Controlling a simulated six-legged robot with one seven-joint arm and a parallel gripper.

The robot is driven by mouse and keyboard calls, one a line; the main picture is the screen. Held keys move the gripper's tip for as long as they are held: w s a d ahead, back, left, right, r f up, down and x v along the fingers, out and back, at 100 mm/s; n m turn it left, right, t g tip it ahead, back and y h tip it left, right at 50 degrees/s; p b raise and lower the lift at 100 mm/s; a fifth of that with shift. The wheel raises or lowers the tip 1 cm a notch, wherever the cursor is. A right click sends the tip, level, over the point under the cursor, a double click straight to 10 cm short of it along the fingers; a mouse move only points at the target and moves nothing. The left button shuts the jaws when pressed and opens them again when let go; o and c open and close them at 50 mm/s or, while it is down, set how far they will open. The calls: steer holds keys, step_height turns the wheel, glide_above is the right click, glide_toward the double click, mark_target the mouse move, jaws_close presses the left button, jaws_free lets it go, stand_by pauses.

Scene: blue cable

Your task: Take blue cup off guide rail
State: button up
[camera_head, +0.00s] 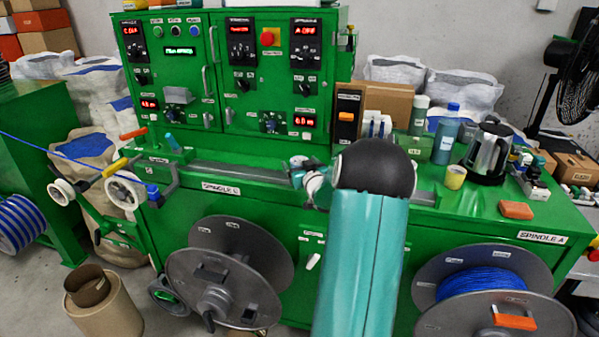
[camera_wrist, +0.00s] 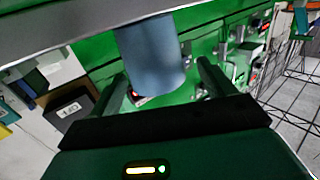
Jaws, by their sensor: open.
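The blue cup (camera_wrist: 150,62) shows large in the wrist view, at the grey guide rail (camera_wrist: 95,35) that crosses the top of that picture. My gripper (camera_wrist: 161,70) is open, with one dark finger on each side of the cup in the picture. I cannot tell whether the fingers touch it. In the head view the guide rail (camera_head: 240,172) runs along the front of the green machine. My arm covers part of the rail, and I cannot make out the cup or my fingers clearly there.
A green control cabinet (camera_head: 225,75) stands behind the rail. A steel kettle (camera_head: 487,152), a blue bottle (camera_head: 446,135) and a yellow tape roll (camera_head: 455,177) stand to the right. Large reels (camera_head: 228,270) hang below. A blue cable (camera_head: 45,150) crosses at left.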

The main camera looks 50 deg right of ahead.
mark_target(297, 157)
steer(key=x, duration=0.3)
steer(key=shift+w+d, duration=0.2)
steer(key=shift+d, duration=0.1)
steer(key=shift+r, duration=0.1)
steer(key=shift+c, duration=0.2)
steer(key=c, duration=1)
steer(key=shift+c, duration=0.3)
steer(key=shift+r, duration=0.1)
